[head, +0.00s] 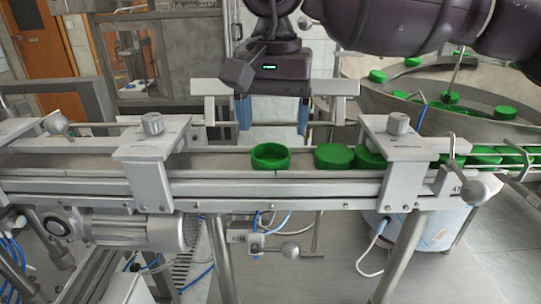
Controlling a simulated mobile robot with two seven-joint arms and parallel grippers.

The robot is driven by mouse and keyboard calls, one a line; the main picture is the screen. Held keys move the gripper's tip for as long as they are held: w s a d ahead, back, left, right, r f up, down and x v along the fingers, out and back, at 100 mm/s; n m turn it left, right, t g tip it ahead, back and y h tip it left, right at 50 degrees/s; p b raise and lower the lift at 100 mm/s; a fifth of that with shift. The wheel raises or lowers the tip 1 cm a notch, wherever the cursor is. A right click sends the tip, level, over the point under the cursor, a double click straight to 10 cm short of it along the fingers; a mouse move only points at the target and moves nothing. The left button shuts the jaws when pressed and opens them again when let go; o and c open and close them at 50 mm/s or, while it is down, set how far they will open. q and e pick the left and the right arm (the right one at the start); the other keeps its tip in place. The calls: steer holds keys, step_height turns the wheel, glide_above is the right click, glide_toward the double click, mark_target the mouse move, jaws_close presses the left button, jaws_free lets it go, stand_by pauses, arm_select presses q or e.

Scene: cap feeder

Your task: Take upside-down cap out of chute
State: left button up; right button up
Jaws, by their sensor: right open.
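An upside-down green cap (270,157) lies in the chute (220,187) with its hollow side up. My right gripper (272,116) hangs above and behind the upside-down cap. Its two blue-tipped fingers are spread wide and nothing is between them. The fingertips are above the cap's rim and do not touch it. My left gripper is not in the picture.
More green caps (485,157) line the chute to the right, partly under a metal bracket (388,150). Another bracket (152,150) spans the chute at left. A round feeder bowl (430,85) with several caps stands at back right. The chute's left part is clear.

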mark_target(271, 151)
step_height(271, 151, down, 5)
steer(key=shift+s+a+r+p, duration=0.1)
steer(key=shift+a+p, duration=0.05)
steer(key=shift+p, duration=0.2)
steer(key=shift+c, duration=0.2)
steer(key=c, duration=0.6)
steer(key=shift+r, duration=0.15)
